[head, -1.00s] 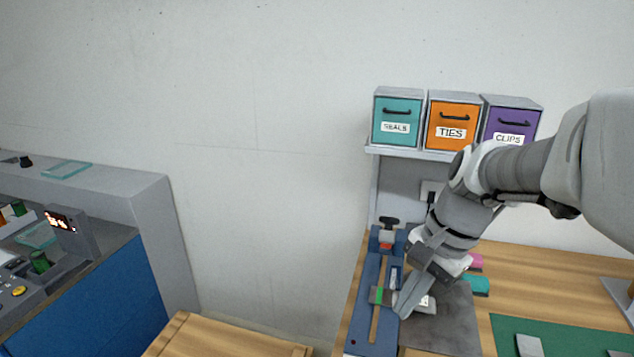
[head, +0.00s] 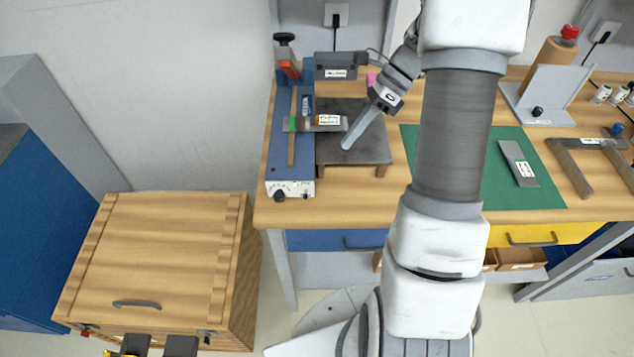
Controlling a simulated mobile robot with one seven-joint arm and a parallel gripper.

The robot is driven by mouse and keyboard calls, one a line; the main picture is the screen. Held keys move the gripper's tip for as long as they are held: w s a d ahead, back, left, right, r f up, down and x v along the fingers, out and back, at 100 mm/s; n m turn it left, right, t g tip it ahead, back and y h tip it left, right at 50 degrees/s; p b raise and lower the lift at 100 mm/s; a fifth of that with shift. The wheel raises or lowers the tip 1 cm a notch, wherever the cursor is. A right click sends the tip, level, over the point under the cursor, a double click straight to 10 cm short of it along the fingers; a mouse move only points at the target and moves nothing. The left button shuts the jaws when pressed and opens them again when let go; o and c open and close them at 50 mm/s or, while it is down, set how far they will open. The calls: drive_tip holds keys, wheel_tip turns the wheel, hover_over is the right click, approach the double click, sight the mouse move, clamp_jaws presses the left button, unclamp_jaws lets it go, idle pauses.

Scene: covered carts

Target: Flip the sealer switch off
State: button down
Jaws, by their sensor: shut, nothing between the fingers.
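The blue sealer (head: 276,140) stands at the left end of the wooden bench, with a long strip along its top. Its front has a pale panel (head: 300,188) with a dark knob and small markings. A red part (head: 288,70) under a black knob sits at its far end. I cannot tell which part is the switch, or its position. My gripper (head: 347,146) is shut and empty, to the right of the sealer over the dark plate, apart from the sealer's body. A grey pouch (head: 330,123) with a green end lies across the sealer.
A dark grey plate (head: 375,152) adjoins the sealer on the right. A green mat (head: 490,190) lies further right. A wooden lidded chest (head: 155,255) stands at the lower left. The bench front before the sealer is clear.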

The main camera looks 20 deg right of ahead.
sight(306, 193)
idle(0.3)
drive_tip(key=x, duration=1.4)
drive_tip(key=shift+a, duration=0.1)
drive_tip(key=shift+b, duration=0.35)
drive_tip(key=shift+s, duration=0.15)
